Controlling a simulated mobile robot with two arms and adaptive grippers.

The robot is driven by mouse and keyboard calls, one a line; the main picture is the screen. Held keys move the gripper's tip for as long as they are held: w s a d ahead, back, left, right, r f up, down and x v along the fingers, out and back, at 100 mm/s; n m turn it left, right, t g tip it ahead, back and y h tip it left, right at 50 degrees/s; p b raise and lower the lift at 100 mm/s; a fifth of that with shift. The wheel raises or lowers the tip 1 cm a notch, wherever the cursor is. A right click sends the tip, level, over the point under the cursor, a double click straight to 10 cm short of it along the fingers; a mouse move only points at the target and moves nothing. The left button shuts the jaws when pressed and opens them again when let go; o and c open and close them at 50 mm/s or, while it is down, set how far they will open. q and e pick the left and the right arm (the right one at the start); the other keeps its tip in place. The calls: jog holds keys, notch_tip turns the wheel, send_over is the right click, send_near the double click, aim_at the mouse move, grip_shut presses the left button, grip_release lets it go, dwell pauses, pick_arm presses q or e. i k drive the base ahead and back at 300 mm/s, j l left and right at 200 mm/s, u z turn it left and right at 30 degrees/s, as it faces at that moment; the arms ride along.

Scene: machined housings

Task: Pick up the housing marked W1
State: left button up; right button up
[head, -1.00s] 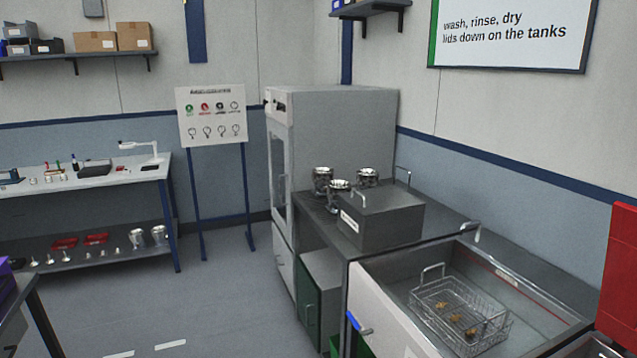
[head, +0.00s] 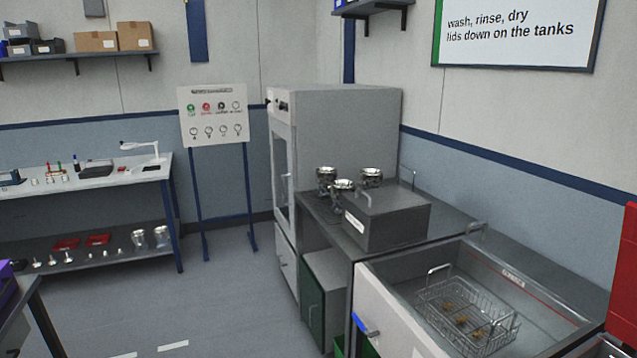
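Three shiny metal housings stand on the grey counter beside the cabinet: one at the back left (head: 326,178), one in front (head: 343,189) and one at the back right (head: 372,177). The grey lidded box partly hides the front and right ones. Two more shiny metal cylinders (head: 139,238) stand on the lower shelf of the left bench; I cannot tell whether they are housings. No W1 mark can be read on any of them. Neither of my grippers is in view.
A grey box (head: 400,226) with handles stands on the counter (head: 450,214). A tank (head: 545,290) at the lower right holds a wire basket (head: 462,312) with small brass-coloured parts. A tall cabinet (head: 345,135) stands behind. The floor (head: 215,300) at centre left is clear.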

aim_at(324, 175)
jog(key=i+j+u, duration=0.15)
jog(key=i+j, duration=0.15)
jog(key=i+j+u, duration=0.15)
jog(key=i, duration=0.4)
jog(key=i+j+u, duration=0.2)
jog(key=i, duration=0.25)
jog(key=i+j+u, duration=0.15)
jog(key=i, duration=0.3)
jog(key=j, duration=0.1)
